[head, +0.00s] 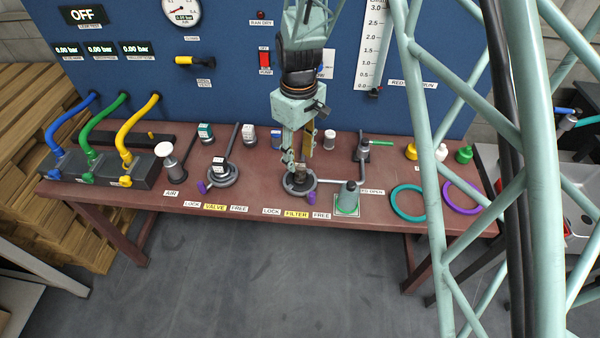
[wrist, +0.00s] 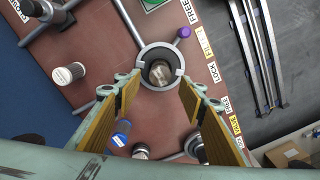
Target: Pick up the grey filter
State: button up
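My gripper (head: 298,162) hangs over the round filter socket (wrist: 146,53) on the bench. In the wrist view its two yellow-padded fingers (wrist: 160,90) are open and apart, with nothing between the pads. A grey metallic round piece (wrist: 160,73) shows inside the socket's ring; I cannot tell for sure whether it is the grey filter. The socket's lever with a purple knob (wrist: 184,32) points toward the FREE side of the label. A grey canister with a white top (wrist: 67,75) stands apart behind the socket; it also shows in the head view (head: 330,140).
A blue-marked canister (head: 276,138) and other canisters stand at the back. The valve socket (head: 222,176) is left of the filter socket. A grey-green vessel (head: 348,196) stands on a pad to the right. Teal (head: 394,213) and purple rings lie further right.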

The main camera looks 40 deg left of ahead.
aim_at(300, 165)
jog(key=shift+f, duration=0.65)
jog(key=shift+d+f+b, duration=0.15)
jog(key=shift+f+b, duration=0.05)
jog(key=shift+f, duration=1.1)
jog(key=shift+d+f+b, duration=0.1)
jog(key=shift+f+b, duration=0.05)
jog(key=shift+f, duration=1.1)
jog(key=c, duration=1)
